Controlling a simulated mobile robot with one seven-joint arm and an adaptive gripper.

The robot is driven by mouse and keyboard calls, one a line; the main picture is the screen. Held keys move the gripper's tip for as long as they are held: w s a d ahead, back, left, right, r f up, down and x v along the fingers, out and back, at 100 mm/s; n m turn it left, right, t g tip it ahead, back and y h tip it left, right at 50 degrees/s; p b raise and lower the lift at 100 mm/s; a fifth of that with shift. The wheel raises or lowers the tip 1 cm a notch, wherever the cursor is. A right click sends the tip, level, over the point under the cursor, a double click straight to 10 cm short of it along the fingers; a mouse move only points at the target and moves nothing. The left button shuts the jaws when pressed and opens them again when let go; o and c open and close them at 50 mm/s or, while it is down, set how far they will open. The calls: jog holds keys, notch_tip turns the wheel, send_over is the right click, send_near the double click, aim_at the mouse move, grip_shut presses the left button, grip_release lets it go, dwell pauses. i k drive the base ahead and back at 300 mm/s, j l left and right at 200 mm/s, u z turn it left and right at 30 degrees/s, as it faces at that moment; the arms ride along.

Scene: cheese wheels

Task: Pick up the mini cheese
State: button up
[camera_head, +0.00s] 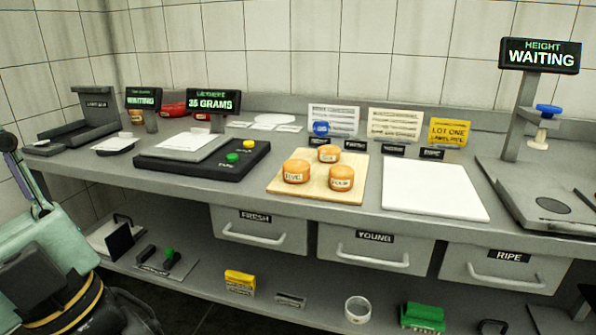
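Three small orange cheese wheels sit on a pale wooden board (277,187) at the middle of the counter. The left wheel (296,171) and the right wheel (341,178) carry dark-lettered labels on their fronts. The back wheel (329,153) looks slightly smaller, and its label is too small to read surely. A smaller orange object (137,116) stands at the back left below a "WAITING" display; I cannot tell whether it is a cheese. Part of my arm shows at the lower left, apart from the cheeses. I see no gripper fingers.
A black scale base (210,165) with green and yellow buttons and a "35 GRAMS" display (213,101) lies left of the board. A white slab (434,188) lies right of it. A height gauge (528,110) stands far right. Drawers (375,250) and a lower shelf sit below.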

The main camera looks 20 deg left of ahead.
aim_at(296, 171)
jog(key=i+j, duration=0.1)
jog(key=j, duration=0.4)
jog(key=i+j, duration=0.1)
jog(key=j, duration=0.45)
jog(key=i+j, duration=0.1)
jog(key=j, duration=0.4)
jog(key=i+j, duration=0.1)
jog(key=j, duration=0.45)
jog(key=z, duration=0.05)
